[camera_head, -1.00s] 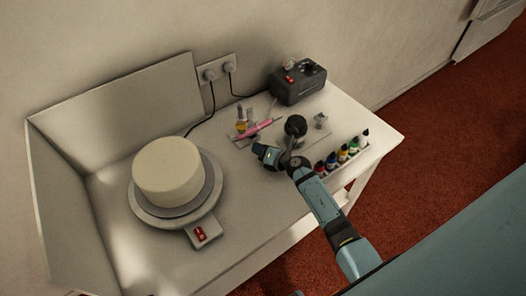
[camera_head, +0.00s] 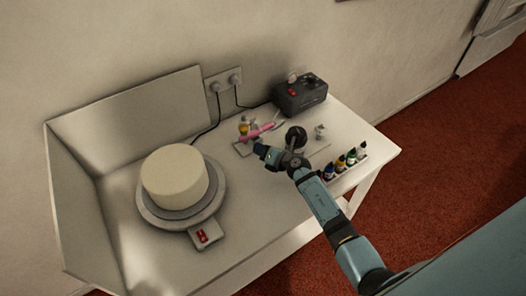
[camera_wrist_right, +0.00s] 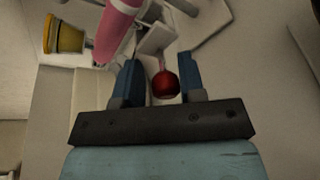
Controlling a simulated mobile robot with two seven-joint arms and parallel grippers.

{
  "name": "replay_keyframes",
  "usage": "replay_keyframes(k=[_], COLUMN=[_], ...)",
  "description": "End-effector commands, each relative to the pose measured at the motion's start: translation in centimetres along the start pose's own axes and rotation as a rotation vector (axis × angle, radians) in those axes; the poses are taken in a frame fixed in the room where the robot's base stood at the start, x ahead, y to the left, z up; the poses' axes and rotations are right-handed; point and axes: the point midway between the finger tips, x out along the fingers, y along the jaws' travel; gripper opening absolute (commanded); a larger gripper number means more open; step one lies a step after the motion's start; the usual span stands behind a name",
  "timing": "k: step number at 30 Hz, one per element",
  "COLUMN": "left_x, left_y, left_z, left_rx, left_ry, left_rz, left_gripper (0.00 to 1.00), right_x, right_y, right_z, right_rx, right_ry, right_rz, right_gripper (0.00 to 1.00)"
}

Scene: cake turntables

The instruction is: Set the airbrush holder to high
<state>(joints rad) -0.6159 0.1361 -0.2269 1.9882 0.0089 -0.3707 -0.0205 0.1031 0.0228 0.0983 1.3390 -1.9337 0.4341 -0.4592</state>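The pink airbrush (camera_head: 262,131) rests tilted on its holder near the back middle of the table; its pink body also shows in the wrist view (camera_wrist_right: 118,28). The holder's pale base plate (camera_head: 242,149) is partly hidden by my arm. In the wrist view a red ball knob (camera_wrist_right: 165,86) hangs on a thin stem below a pale holder block (camera_wrist_right: 156,40). My right gripper (camera_head: 260,150) is beside the holder. Its two blue fingers (camera_wrist_right: 159,72) are apart, with the knob between them in the picture, nearer the right finger. I cannot tell whether they touch it. My left gripper is not seen.
A yellow cup (camera_wrist_right: 66,37) stands near the airbrush. A dark compressor (camera_head: 300,94) is behind. A paint bottle rack (camera_head: 346,164) is at the right edge. A white cake (camera_head: 175,176) on a turntable with a red switch (camera_head: 202,236) is at left.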

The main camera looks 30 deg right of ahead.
Motion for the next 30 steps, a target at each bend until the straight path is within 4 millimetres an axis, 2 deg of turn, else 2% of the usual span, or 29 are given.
replay_keyframes(k=[8, 11, 21, 24, 30], left_x=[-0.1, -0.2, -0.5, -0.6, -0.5], left_y=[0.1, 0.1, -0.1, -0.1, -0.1], left_z=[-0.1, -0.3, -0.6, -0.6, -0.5], left_rx=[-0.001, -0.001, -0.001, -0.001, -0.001], left_ry=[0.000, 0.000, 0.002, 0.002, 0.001], left_rz=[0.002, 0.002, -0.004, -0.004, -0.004], left_gripper=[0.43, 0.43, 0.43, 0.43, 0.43], right_x=[-0.7, -2.2, -9.8, -11.6, -13.6], right_y=[-0.2, -0.2, -0.1, 0.0, -0.1], right_z=[-0.2, -0.2, -0.2, -0.2, -0.1], right_rx=[0.000, -0.001, -0.002, -0.001, 0.000], right_ry=[0.004, 0.004, 0.004, 0.003, 0.001], right_rz=[-0.003, -0.003, -0.002, -0.001, -0.001], right_gripper=[0.37, 0.37, 0.37, 0.37, 0.37])
